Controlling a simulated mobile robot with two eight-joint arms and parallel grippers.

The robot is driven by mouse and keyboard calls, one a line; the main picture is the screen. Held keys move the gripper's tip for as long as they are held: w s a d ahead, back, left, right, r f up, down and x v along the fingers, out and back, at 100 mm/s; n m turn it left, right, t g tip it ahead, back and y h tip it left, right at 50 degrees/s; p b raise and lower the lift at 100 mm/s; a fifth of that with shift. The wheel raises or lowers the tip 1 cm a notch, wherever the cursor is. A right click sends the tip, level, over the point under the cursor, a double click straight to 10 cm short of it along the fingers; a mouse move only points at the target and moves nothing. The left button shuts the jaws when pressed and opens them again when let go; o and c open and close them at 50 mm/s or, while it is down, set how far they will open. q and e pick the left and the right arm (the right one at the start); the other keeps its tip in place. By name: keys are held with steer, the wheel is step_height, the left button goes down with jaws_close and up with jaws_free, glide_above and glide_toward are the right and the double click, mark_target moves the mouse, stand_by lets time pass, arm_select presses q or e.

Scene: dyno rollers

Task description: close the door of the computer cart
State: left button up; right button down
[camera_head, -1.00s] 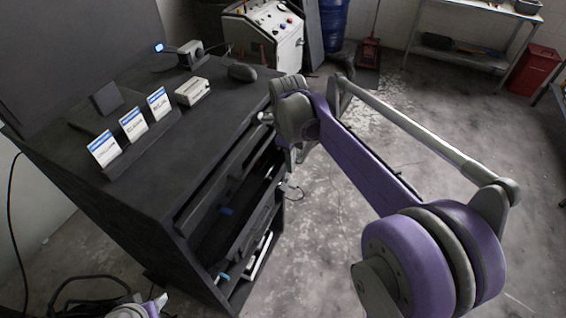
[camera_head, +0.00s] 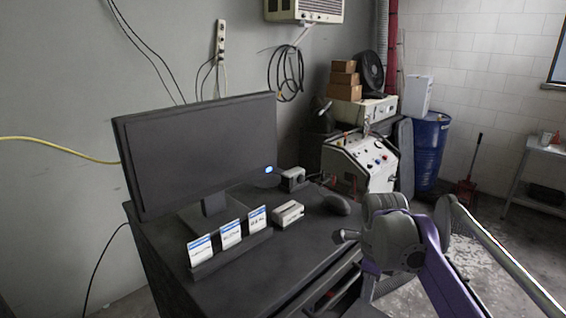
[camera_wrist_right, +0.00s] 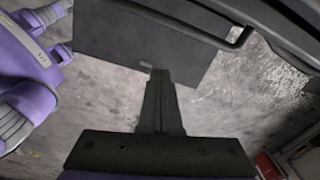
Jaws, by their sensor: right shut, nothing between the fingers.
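The dark computer cart (camera_head: 285,258) stands at the lower middle of the head view, with a monitor (camera_head: 200,150) on its top. Its front is mostly cut off or hidden behind my right arm. In the right wrist view, a flat dark panel (camera_wrist_right: 125,38) hangs over the floor; it looks like the cart's door, swung open. My right gripper (camera_wrist_right: 160,76) is shut and empty, its tips close to the panel's lower edge. I cannot tell whether they touch. The right fingertips are hidden in the head view. My left gripper is out of view.
Label cards (camera_head: 230,236), a small white box (camera_head: 287,213) and a mouse (camera_head: 335,204) lie on the cart top. Behind stand a white control console (camera_head: 360,160) and a blue barrel (camera_head: 430,150).

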steer(key=s+a+f+n+t, duration=0.2)
steer(key=s+f+n, duration=0.3)
steer(key=s+n, duration=0.4)
steer(key=a+n, duration=0.1)
steer(key=n, duration=0.1)
steer(key=shift+s+n+t, duration=0.35)
steer(key=shift+n+t, duration=0.05)
steer(key=c, duration=1.5)
jaws_free()
steer(key=s+f+n+t, duration=0.1)
steer(key=s+f+n, duration=0.2)
steer(key=n, duration=0.1)
steer(key=s+a+f+n+t, duration=0.1)
steer(key=s+f+n, duration=0.2)
steer(key=n, duration=0.1)
steer(key=s+f+n, duration=0.3)
steer(key=n, duration=0.1)
steer(key=shift+s+a+n+t, duration=0.15)
steer(key=shift+a+n+t, duration=0.15)
steer(key=shift+a+t, duration=0.1)
steer(key=o, duration=0.3)
steer(key=shift+s+f, duration=0.1)
steer(key=shift+f, duration=0.1)
